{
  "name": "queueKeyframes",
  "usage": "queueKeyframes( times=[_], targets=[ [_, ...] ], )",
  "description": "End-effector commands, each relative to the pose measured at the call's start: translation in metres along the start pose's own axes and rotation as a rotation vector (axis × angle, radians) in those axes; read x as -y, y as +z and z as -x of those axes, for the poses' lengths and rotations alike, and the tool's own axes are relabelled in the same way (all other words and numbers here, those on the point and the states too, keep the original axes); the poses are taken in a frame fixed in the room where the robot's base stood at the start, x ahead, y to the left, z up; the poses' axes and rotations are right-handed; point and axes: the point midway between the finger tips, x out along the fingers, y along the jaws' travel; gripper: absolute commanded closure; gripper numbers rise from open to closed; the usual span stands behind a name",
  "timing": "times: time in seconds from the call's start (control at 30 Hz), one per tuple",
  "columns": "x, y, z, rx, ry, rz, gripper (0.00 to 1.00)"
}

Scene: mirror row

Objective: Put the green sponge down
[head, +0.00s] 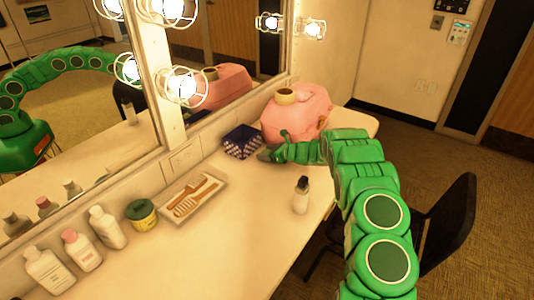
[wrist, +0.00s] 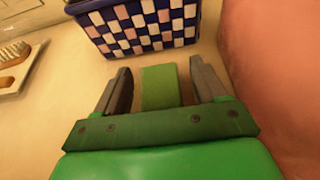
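The green sponge (wrist: 160,87) shows in the wrist view as a small green block between the two fingers of my gripper (wrist: 162,88). A narrow gap shows on each side of it, so the fingers stand open and apart from it. Its near end is hidden behind the gripper's body. It appears to be on the pale counter, though contact underneath cannot be seen. In the head view my gripper (head: 270,155) is low over the counter (head: 232,235), beside the blue checkered box; I cannot make out the sponge clearly there.
The blue checkered box (wrist: 142,27) is just ahead of the fingers. A large pink rounded object (head: 297,112) stands close on the right. A tray with brushes (head: 192,197), a green-yellow jar (head: 141,213), a dark-capped bottle (head: 301,196) and the mirror (head: 75,130) are nearby. The counter's front is clear.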

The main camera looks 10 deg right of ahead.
Motion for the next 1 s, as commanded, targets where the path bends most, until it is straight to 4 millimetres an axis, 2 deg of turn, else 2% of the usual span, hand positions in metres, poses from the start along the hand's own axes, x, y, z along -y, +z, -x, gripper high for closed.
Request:
queueKeyframes(
  times=[0.23,0.37,1.0],
  targets=[
    [0.0,0.002,0.001,0.0,0.0,0.0,0.29],
    [0.001,0.002,0.011,0.0,-0.001,0.0,0.29],
    [0.0,0.001,0.101,-0.001,-0.001,-0.001,0.29]
  ],
)
